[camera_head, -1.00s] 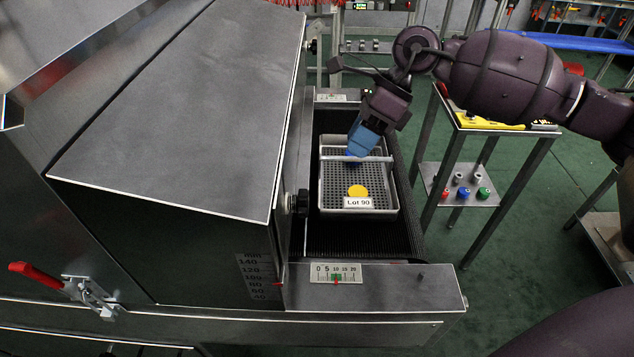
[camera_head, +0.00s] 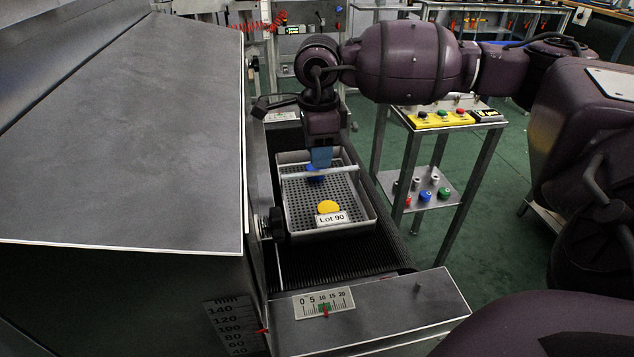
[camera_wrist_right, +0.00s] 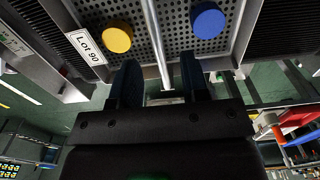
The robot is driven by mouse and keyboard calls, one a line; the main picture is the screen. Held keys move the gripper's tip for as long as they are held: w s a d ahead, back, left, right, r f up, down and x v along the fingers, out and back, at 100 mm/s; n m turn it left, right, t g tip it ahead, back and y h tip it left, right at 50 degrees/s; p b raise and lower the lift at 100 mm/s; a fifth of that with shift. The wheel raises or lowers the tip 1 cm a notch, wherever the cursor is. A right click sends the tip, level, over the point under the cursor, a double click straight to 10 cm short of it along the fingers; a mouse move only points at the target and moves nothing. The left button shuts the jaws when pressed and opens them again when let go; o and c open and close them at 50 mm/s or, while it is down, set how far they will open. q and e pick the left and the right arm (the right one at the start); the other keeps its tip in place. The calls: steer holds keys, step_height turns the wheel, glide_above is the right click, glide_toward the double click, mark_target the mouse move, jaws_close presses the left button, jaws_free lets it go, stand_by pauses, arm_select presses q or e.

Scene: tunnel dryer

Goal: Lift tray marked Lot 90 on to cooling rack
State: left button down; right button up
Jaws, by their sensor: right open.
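The grey perforated tray (camera_head: 296,204) labelled Lot 90 (camera_head: 331,218) rests on the dark ribbed belt (camera_head: 350,254) beside the steel housing. A yellow disc (camera_head: 328,207) and a blue disc (camera_head: 313,179) lie in it. A light bar (camera_head: 345,170) crosses above the tray floor. My right gripper (camera_head: 319,163) points down at this bar. In the right wrist view its open fingers (camera_wrist_right: 159,74) stand either side of the bar (camera_wrist_right: 154,40), with a gap around it. My left gripper is out of view. I cannot make out a cooling rack for certain.
The large steel housing (camera_head: 130,130) stands close to the tray's left, with a black knob (camera_head: 277,223) at its edge. A stand with a yellow button box (camera_head: 440,119) and a lower shelf of coloured knobs (camera_head: 425,190) is to the right.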

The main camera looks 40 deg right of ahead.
mark_target(320, 171)
steer(key=shift+s+d+f+b, duration=0.1)
steer(key=shift+f+b, duration=0.25)
steer(key=shift+f, duration=1)
steer(key=shift+s+f+b, duration=0.1)
steer(key=shift+f+b, duration=0.2)
steer(key=shift+f, duration=1)
steer(key=shift+r, duration=0.15)
jaws_close()
